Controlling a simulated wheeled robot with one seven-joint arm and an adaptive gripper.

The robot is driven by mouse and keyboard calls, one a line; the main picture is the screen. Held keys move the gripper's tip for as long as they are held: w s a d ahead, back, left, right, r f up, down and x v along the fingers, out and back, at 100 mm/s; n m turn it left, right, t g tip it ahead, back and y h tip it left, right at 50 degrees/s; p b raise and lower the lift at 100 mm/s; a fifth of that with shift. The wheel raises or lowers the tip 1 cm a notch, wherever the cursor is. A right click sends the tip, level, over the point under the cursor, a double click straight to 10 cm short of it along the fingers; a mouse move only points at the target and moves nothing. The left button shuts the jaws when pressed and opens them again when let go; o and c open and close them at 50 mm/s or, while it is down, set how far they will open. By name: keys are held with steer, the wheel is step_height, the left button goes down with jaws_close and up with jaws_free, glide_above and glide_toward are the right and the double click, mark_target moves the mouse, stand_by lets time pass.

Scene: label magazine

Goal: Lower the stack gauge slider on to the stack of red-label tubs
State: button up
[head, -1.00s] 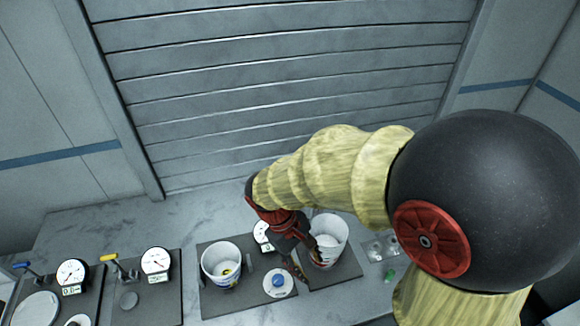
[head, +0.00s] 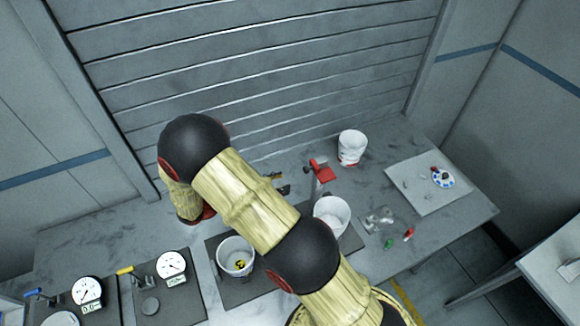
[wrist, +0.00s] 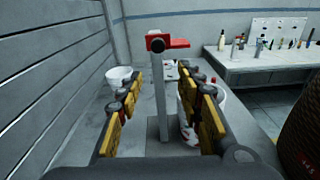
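The stack gauge has a red slider (head: 322,172) high on a grey post (wrist: 159,105); the slider also shows in the wrist view (wrist: 172,43). White tubs (head: 332,216) stand beside the post, below the slider; red marks show on their side (wrist: 187,133) in the wrist view. How many are stacked I cannot tell. The slider is well above their rim. My gripper (wrist: 161,82) is open and empty, its yellow-padded fingers either side of the post in the wrist picture, the slider beyond and above the fingertips. In the head view my arm partly hides the gripper (head: 279,186).
Another white tub (head: 237,254) with a yellow-black mark stands on the dark mat. A white tub with red near its base (head: 352,148) stands behind the gauge. Dial gauges (head: 172,264) stand at left, a pale board (head: 432,184) at right. A slatted wall bounds the back.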

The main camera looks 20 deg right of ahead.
mark_target(304, 170)
steer(key=shift+n+h, duration=0.3)
steer(key=shift+h, duration=0.1)
steer(key=shift+d+r+p, duration=0.3)
steer(key=shift+d+r, duration=0.1)
steer(key=shift+d, duration=1)
steer(key=shift+d+r+p, duration=0.3)
steer(key=shift+d+r, duration=0.05)
steer(key=shift+d, duration=1)
steer(key=shift+d+r+p, duration=0.3)
steer(key=shift+d+r, duration=0.1)
steer(key=shift+d, duration=1)
steer(key=shift+c, duration=0.3)
steer(key=c, duration=0.8)
